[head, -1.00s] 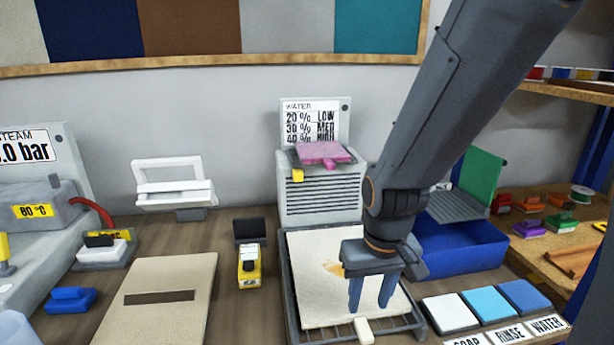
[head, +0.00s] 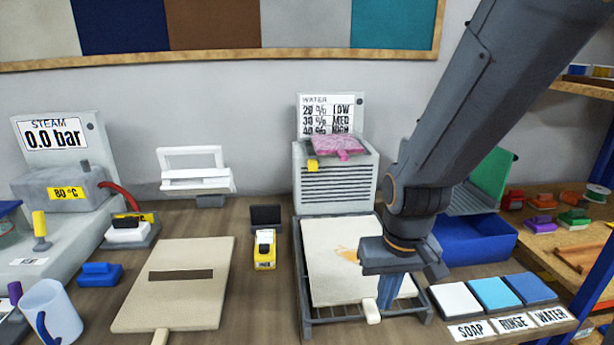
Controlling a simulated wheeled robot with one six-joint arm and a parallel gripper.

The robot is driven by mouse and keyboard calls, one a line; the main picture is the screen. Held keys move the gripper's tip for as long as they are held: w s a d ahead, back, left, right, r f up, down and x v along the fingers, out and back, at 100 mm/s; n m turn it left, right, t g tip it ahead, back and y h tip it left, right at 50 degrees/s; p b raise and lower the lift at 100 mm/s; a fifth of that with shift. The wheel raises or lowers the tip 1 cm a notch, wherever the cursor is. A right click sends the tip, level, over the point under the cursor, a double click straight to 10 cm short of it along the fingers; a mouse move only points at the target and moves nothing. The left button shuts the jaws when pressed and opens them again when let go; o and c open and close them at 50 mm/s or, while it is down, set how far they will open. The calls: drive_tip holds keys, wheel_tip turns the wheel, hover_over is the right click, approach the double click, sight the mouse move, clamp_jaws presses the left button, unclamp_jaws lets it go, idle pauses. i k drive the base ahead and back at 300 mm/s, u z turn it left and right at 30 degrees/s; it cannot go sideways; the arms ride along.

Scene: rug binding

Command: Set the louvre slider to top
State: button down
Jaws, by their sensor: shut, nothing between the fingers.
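The louvred grey box (head: 337,186) stands at the back middle, with dark horizontal slots across its front. A yellow tab (head: 313,166), which looks like the louvre slider, sits at the upper left of that front, near the top edge. My gripper (head: 387,304) is shut and empty, pointing down over the right part of the cream panel on the rack. It is in front of the box and to its right, well apart from the tab.
A pink cloth (head: 344,146) lies on the box top, below the water sign (head: 325,115). The cream panel (head: 335,255) lies on a dark wire rack (head: 306,311). A blue bin (head: 475,240) stands right; a yellow device (head: 264,250) stands left of the rack.

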sight(313, 165)
drive_tip(key=k, duration=0.35)
drive_tip(key=z, duration=3.15)
drive_tip(key=k, duration=1.85)
drive_tip(key=u, duration=1.55)
drive_tip(key=i, duration=0.5)
